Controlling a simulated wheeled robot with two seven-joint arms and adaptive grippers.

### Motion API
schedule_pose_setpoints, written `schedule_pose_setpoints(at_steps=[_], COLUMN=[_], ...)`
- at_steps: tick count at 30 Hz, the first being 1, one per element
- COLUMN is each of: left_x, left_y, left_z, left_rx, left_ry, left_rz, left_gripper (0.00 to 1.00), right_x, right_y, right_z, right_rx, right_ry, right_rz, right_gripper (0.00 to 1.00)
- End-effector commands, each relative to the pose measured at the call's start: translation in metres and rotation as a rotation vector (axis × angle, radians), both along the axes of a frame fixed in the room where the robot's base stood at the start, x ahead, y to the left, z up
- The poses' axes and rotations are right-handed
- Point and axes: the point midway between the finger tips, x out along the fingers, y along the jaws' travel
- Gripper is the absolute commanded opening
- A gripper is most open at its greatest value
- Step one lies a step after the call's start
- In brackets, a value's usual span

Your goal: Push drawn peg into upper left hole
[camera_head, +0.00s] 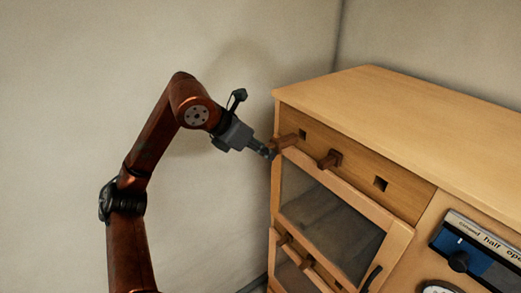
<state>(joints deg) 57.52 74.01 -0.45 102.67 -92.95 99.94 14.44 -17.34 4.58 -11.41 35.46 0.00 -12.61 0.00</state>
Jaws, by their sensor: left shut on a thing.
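My left gripper (269,152) is shut on a brown wooden peg (286,142) at the left end of the cabinet's upper front. The peg points right and slightly up, toward the dark square upper left hole (303,134). Its far end meets the hole's left edge in the picture. I cannot tell whether the tip is inside the hole. The gripper's fingers are small and partly merge with the peg's near end. My right gripper is not in view.
Another peg (329,160) sticks out of the upper panel, with an empty square hole (380,184) to its right. Below are a glass-fronted door (330,222) and lower pegs (308,262). A blue panel with a knob (458,261) is at right. The cabinet top (420,105) is bare.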

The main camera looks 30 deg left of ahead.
Motion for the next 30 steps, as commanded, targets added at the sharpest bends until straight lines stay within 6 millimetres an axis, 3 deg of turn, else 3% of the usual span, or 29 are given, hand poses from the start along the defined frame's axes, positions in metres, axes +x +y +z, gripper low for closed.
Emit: schedule_pose_setpoints(at_steps=[30], left_x=[0.011], left_y=[-0.004], left_z=[-0.002], left_rx=[0.001], left_ry=[-0.017], left_rz=[-0.004], left_gripper=[0.0], right_x=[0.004], right_y=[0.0], right_z=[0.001], right_rx=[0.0], right_ry=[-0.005], right_rz=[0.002], right_gripper=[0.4])
